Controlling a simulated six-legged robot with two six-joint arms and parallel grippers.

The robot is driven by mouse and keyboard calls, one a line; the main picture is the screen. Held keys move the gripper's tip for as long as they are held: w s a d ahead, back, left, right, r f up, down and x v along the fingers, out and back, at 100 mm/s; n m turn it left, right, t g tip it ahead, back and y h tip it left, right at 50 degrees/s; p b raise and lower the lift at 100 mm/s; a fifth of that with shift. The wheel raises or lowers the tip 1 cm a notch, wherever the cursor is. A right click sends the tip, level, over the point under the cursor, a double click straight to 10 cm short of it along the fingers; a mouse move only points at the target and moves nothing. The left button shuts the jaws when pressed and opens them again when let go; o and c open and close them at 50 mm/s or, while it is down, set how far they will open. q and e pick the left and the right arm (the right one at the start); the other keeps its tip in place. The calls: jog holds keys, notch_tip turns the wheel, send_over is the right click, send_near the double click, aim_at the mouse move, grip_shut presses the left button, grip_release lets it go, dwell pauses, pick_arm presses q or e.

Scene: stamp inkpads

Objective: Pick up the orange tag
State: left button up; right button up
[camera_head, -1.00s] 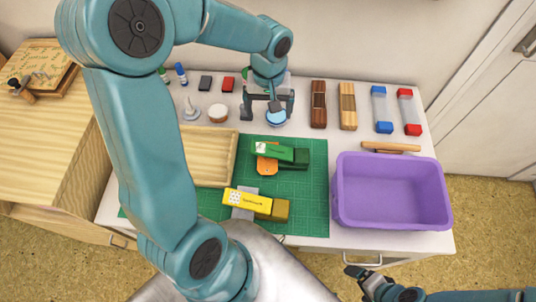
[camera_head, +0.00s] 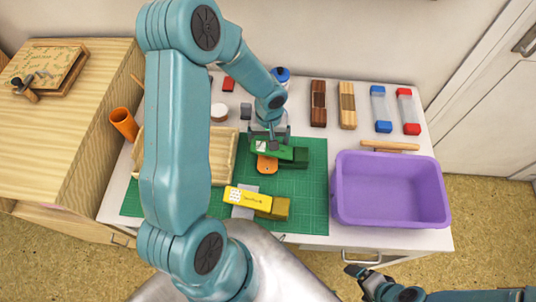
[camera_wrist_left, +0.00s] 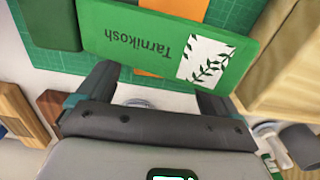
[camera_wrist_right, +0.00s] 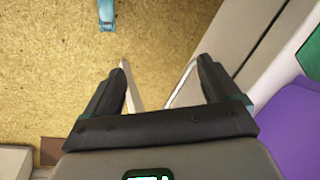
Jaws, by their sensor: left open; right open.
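The orange tag (camera_head: 267,168) lies on the green cutting mat (camera_head: 313,205). A green box (camera_head: 272,151) marked "Tarnikosh" lies over part of it. A darker green block (camera_head: 300,157) is beside that box. In the left wrist view, the tag (camera_wrist_left: 155,8) shows past the green box (camera_wrist_left: 150,38). My left gripper (camera_head: 270,140) is open at the back edge of the green box, with its fingers (camera_wrist_left: 152,92) apart; I cannot tell if they touch it. My right gripper (camera_head: 364,275) is open and empty in front of the table, over the floor in its wrist view (camera_wrist_right: 163,75).
A yellow box (camera_head: 248,200) lies over a grey tag (camera_head: 243,211) on the mat's front part. A purple bin (camera_head: 391,223) stands at the right, a wooden tray (camera_head: 230,160) at the left.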

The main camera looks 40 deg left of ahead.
pick_arm(q)
jog(key=shift+w+a+f, duration=0.1)
jog(key=shift+w, duration=0.05)
dwell(0.3)
jog(key=shift+f+b, duration=0.2)
jog(key=shift+b, duration=0.4)
jog(key=c, duration=1.1)
